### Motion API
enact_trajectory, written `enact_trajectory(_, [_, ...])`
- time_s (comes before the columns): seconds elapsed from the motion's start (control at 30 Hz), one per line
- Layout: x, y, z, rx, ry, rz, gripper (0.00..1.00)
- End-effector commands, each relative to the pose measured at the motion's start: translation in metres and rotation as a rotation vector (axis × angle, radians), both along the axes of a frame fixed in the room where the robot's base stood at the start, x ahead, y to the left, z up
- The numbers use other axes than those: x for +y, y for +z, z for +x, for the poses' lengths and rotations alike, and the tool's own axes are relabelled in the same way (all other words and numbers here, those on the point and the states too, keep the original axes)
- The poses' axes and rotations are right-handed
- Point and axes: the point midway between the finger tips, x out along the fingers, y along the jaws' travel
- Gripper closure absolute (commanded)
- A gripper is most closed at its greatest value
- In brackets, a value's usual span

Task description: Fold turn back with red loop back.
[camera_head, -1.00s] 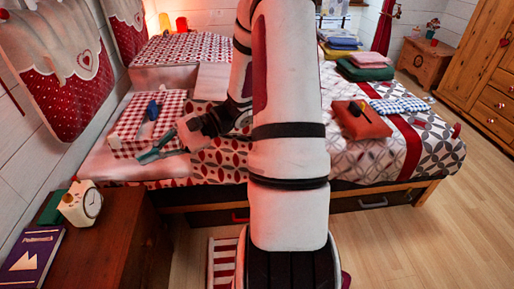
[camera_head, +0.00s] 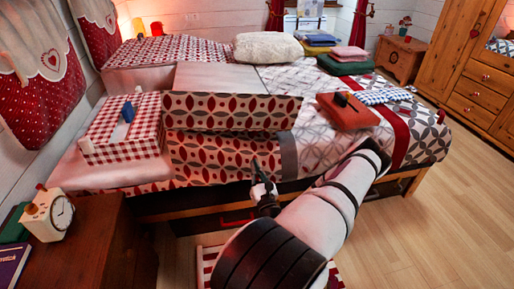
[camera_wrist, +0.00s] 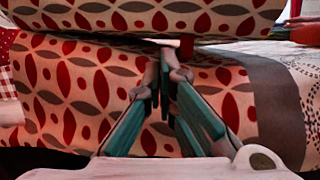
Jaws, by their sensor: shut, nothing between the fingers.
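The turn back (camera_head: 230,112) is a cloth band with red and grey leaf shapes, raised along the near side of the bed. The same patterned cloth (camera_head: 210,155) hangs below it, and both show in the wrist view as an upper band (camera_wrist: 130,15) and a lower face (camera_wrist: 70,85). My gripper (camera_head: 256,168) is in front of the lower cloth near its right end, shut and empty. In the wrist view its teal fingers (camera_wrist: 168,60) point at the gap under the upper band. A small red piece (camera_wrist: 187,45) shows beside the fingertips; I cannot tell if it is the loop.
A red-checked cushion (camera_head: 105,140) with a blue item (camera_head: 128,111) lies left. A white pillow (camera_head: 267,47) lies behind. A nightstand (camera_head: 95,245) with a clock (camera_head: 48,214) stands front left. Floor at right is clear.

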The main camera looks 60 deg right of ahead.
Motion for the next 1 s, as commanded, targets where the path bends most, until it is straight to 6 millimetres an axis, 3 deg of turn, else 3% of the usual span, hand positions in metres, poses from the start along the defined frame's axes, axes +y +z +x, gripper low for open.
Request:
enact_trajectory(0.1, [-0.005,-0.023,-0.017,-0.007,-0.087,0.044,1.0])
enact_trajectory(0.27, [-0.012,-0.027,-0.019,-0.007,-0.115,0.055,1.0])
enact_trajectory(0.8, [-0.087,-0.004,0.034,-0.007,-0.111,0.051,1.0])
enact_trajectory(1.0, [-0.09,0.024,0.03,-0.008,-0.112,0.053,1.0])
